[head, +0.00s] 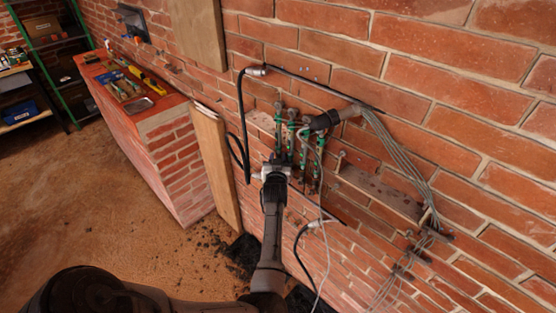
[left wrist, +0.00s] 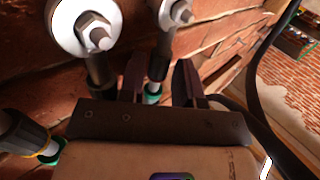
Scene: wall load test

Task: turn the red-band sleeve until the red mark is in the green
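My left gripper (head: 277,168) is at the wall, by a row of upright rods with green parts (head: 291,130). In the left wrist view its two dark fingers (left wrist: 160,82) stand apart on either side of a rod with a green ring (left wrist: 152,98). Gaps seem to show between the rod and the fingers. I cannot make out a red band or a red mark in either view; the gripper hides part of the row. A dark sleeve with a yellow band (left wrist: 42,143) and a green part lies at the lower left of the left wrist view. My right gripper is not seen.
Large washers with nuts (left wrist: 85,28) sit above the fingers. Black cable (head: 241,120) loops left of the rods. A grey cable bundle (head: 400,165) and a metal bracket (head: 375,190) are to the right. A brick bench with tools (head: 140,100) stands left.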

